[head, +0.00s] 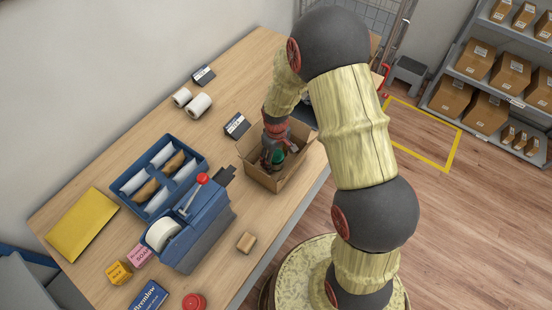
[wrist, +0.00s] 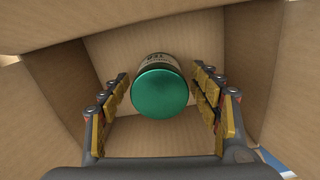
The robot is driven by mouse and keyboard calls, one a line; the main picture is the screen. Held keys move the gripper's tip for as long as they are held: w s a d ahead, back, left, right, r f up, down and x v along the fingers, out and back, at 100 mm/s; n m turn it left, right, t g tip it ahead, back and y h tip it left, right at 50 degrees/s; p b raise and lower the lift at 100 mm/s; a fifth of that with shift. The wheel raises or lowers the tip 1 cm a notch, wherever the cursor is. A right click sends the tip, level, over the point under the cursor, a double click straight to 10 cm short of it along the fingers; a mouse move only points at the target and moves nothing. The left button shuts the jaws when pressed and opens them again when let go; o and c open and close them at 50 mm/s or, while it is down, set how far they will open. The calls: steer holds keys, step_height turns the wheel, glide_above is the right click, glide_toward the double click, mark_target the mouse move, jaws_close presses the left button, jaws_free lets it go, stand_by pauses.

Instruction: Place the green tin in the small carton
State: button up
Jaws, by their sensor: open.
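The small carton (head: 272,180) stands open on the wooden counter, its flaps spread. The green tin (wrist: 160,92) is inside the carton, its green lid facing the wrist camera; the tin also shows in the head view (head: 277,157). My gripper (wrist: 163,98) reaches down into the carton with its jaws open. One finger is on each side of the tin, with a visible gap on both sides. Whether the tin rests on the carton floor is hard to tell.
A blue tape dispenser (head: 190,225) and a blue divided tray (head: 137,175) stand left of the carton. A small brown box (head: 246,242) lies in front of it. White rolls (head: 198,105) and a dark label stand (head: 237,125) are behind. The counter's right edge is close to the carton.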

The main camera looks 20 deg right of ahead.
step_height(320, 180, up, 12)
steer(key=shift+r+p, duration=0.1)
steer(key=shift+p, duration=0.25)
step_height(320, 180, up, 7)
steer(key=t, duration=0.1)
glide_above(276, 156)
steer(key=s, duration=0.1)
steer(key=s+r+m+t, duration=0.2)
steer(key=s+r, duration=0.4)
steer(key=r, duration=0.4)
steer(key=s+r+m+t, duration=0.1)
steer(key=s+r, duration=0.3)
steer(key=s, duration=0.3)
steer(key=s+r+m+t, duration=0.1)
steer(key=s+r+m, duration=0.1)
steer(key=s+r, duration=0.3)
steer(key=s, duration=0.3)
steer(key=shift+r+t, duration=0.25)
steer(key=shift+t, duration=0.05)
step_height(276, 156, down, 11)
steer(key=b, duration=1)
steer(key=shift+r+b, duration=0.15)
steer(key=shift+b, duration=0.2)
